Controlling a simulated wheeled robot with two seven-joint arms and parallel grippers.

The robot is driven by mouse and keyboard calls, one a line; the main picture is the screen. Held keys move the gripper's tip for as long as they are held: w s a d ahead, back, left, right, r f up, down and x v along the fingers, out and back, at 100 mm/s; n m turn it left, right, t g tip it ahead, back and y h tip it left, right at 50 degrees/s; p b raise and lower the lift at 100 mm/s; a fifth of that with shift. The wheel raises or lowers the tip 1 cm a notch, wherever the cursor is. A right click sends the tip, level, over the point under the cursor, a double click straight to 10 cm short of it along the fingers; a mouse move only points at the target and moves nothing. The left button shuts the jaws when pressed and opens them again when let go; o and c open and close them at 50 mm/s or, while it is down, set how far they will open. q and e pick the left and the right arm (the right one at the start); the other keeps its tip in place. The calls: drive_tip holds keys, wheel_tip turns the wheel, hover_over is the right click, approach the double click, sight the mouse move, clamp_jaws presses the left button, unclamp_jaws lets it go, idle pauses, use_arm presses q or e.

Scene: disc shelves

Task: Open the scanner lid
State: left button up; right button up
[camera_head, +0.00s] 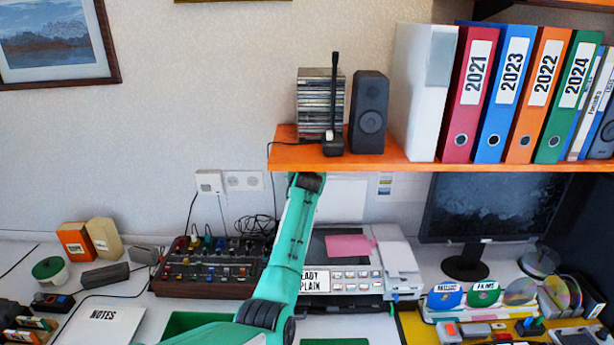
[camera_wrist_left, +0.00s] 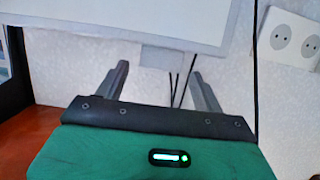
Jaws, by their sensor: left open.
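The scanner (camera_head: 322,245) stands on the desk below the shelf, with a dark flat top, a pink sheet (camera_head: 350,245) on it and a labelled front panel. A pale upright panel (camera_head: 342,200) behind it looks like the raised lid; my left arm covers part of the scanner and panel. In the left wrist view a large white panel with a grey edge (camera_wrist_left: 150,15) fills the top, probably the same lid. My left gripper (camera_wrist_left: 158,72) is open and empty, its fingers apart near that edge; contact cannot be told. The shelf hides it in the head view. My right gripper is not in view.
An orange shelf (camera_head: 360,161) with speaker, CD stack and binders overhangs the scanner, close above my left arm. A mixer (camera_head: 205,268) stands left of it. A monitor (camera_head: 490,205) and disc holders stand right. Wall sockets (camera_head: 245,181) sit behind.

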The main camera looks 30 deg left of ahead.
use_arm(q)
drive_tip(key=b+v, duration=0.2)
drive_tip(key=v, duration=0.9)
drive_tip(key=shift+b, duration=0.35)
